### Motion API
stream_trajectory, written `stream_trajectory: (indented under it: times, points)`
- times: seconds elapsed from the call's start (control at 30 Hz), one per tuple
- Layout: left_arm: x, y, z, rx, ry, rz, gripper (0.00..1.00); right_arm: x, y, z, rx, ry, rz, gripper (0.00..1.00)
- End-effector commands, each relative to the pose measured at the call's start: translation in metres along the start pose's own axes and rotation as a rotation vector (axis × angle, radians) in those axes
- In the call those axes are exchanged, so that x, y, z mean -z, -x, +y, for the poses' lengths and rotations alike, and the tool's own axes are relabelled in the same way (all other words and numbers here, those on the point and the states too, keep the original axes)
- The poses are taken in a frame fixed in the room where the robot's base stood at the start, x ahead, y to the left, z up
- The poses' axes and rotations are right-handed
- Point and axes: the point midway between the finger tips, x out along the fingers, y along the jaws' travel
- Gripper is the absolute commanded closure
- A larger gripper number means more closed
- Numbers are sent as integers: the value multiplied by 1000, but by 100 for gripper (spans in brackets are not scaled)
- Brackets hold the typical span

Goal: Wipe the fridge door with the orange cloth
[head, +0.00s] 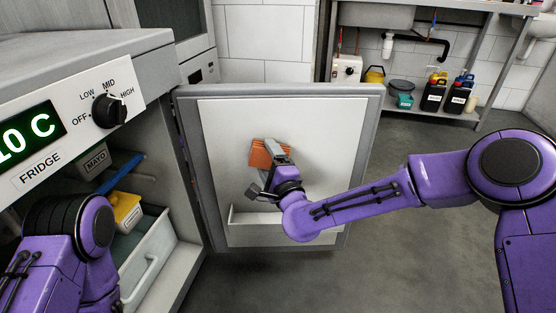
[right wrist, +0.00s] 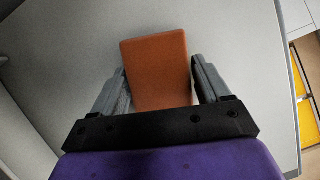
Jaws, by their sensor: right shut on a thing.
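The fridge door (head: 325,130) stands open with its pale inner panel facing me; it fills most of the right wrist view (right wrist: 65,50). The orange cloth (head: 257,155) is at the middle of this panel, and it shows as a flat block in the right wrist view (right wrist: 155,62). My right gripper (head: 273,158) is shut on the cloth, with one finger on each side of it in the right wrist view (right wrist: 160,80). The cloth looks close to or against the panel; contact is hard to tell. My left arm is at the lower left; its gripper is not seen.
The open fridge at left holds a MAYO box (head: 96,160), a yellow tub (head: 126,211) and a pale drawer (head: 150,262). A door shelf (head: 255,219) sits below the cloth. A metal shelf (head: 430,112) with bottles stands behind at right. Grey floor is clear right of the door.

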Motion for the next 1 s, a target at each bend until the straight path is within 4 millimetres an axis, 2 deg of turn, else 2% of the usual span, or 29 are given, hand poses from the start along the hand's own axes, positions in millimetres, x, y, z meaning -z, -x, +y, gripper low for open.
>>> stream_trajectory:
  times: [0.13, 0.3, 0.6, 1.0]
  points:
    - [0, 0, 0, 0, -2, 0, 57, -13, -6, 2, 4, 0, 1, 48]
    - [0, 0, 0, 0, -2, 0, 57, -19, -8, 3, 5, 1, 3, 48]
    - [2, 18, -2, 0, -3, 0, 57, -23, -8, -17, 4, -1, 4, 48]
    - [2, 20, -2, 0, -2, 0, 57, 9, 3, -24, 4, -1, 5, 48]
